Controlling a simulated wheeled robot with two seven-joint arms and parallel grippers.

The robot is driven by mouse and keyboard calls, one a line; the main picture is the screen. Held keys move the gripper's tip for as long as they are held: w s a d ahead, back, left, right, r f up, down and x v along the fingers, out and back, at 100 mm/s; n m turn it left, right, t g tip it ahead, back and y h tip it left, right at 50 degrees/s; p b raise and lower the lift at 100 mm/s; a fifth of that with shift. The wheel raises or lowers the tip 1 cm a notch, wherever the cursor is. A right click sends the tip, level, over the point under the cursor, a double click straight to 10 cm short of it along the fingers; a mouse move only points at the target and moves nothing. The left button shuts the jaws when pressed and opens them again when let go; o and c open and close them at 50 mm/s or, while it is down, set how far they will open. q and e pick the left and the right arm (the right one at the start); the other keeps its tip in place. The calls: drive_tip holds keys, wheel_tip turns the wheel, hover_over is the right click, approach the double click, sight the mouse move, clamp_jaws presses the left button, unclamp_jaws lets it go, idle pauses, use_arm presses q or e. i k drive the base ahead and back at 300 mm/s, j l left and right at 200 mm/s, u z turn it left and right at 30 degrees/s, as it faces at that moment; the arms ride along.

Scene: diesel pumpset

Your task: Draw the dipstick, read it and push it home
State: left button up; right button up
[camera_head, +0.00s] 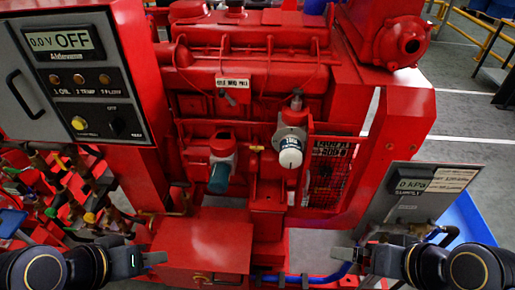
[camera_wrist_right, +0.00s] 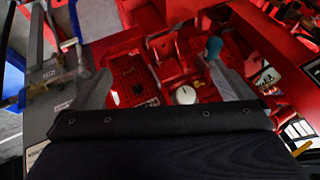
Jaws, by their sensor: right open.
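A small yellow handle (camera_head: 256,148), which looks like the dipstick's grip, sits on the red engine between a teal-capped filter (camera_head: 219,178) and a white-ended filter (camera_head: 290,152). I cannot make out its shaft or markings. My left gripper (camera_head: 158,258) is low at the left, in front of the red box and apart from the handle; its jaw gap is not clear. My right gripper (camera_head: 345,254) is low at the right, also apart from the handle. In the right wrist view its fingers (camera_wrist_right: 160,72) are spread and empty, with the engine beyond them.
A grey control panel (camera_head: 60,75) reading OFF stands at the left. A grey gauge box (camera_head: 408,200) reading 0 kPa is near my right gripper. A red box (camera_head: 205,245) and blue hose (camera_head: 305,278) lie in front. Tools and valves crowd the lower left.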

sight(256, 149)
drive_tip(key=i+j, duration=0.1)
drive_tip(key=j, duration=0.3)
drive_tip(key=i+j, duration=0.1)
drive_tip(key=j, duration=0.65)
drive_tip(key=i+j, duration=0.15)
drive_tip(key=j, duration=0.2)
